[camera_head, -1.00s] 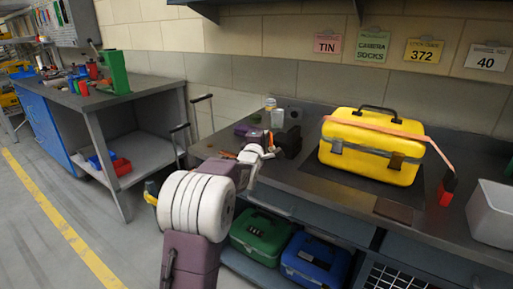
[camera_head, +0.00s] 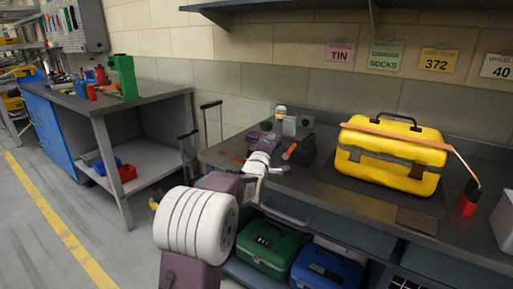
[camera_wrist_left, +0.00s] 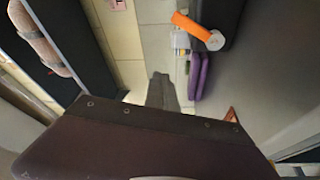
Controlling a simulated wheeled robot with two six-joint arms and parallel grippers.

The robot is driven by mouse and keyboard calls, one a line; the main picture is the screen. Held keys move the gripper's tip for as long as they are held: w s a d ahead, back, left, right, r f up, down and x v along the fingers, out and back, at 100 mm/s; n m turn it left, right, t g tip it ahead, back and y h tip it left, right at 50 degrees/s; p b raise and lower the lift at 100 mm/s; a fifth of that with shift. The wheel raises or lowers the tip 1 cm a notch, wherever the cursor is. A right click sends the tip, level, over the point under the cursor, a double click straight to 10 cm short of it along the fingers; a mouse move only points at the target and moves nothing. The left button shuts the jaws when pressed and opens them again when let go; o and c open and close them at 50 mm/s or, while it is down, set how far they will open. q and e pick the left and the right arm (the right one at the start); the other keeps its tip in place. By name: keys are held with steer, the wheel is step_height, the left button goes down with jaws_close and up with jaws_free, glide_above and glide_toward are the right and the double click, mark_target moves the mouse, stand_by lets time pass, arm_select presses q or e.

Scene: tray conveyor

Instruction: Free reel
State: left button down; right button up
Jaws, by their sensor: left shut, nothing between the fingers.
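I cannot clearly make out a reel. A black device (camera_head: 303,149) with an orange lever (camera_head: 289,151) stands at the left part of the bench; the lever (camera_wrist_left: 195,28) also shows in the left wrist view. A purple object (camera_wrist_left: 199,76) is beside it. My right gripper is not in view.
A yellow case (camera_head: 391,158) with an orange strap (camera_head: 400,135) over it sits on the bench; a red and black piece (camera_head: 469,202) is near the strap's end. A green case (camera_head: 268,248) and a blue case (camera_head: 326,268) sit below. A floor gap separates the left workbench (camera_head: 130,103).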

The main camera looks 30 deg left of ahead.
arm_select(q)
steer(key=v, duration=0.3)
steer(key=d+v, duration=0.1)
steer(key=v, duration=0.3)
steer(key=shift+w+d+f, duration=0.1)
steer(key=shift+d, duration=0.05)
steer(key=shift+s+p, duration=0.3)
steer(key=shift+s, duration=0.05)
steer(key=shift+s+d+f, duration=0.1)
steer(key=shift+s+d, duration=0.05)
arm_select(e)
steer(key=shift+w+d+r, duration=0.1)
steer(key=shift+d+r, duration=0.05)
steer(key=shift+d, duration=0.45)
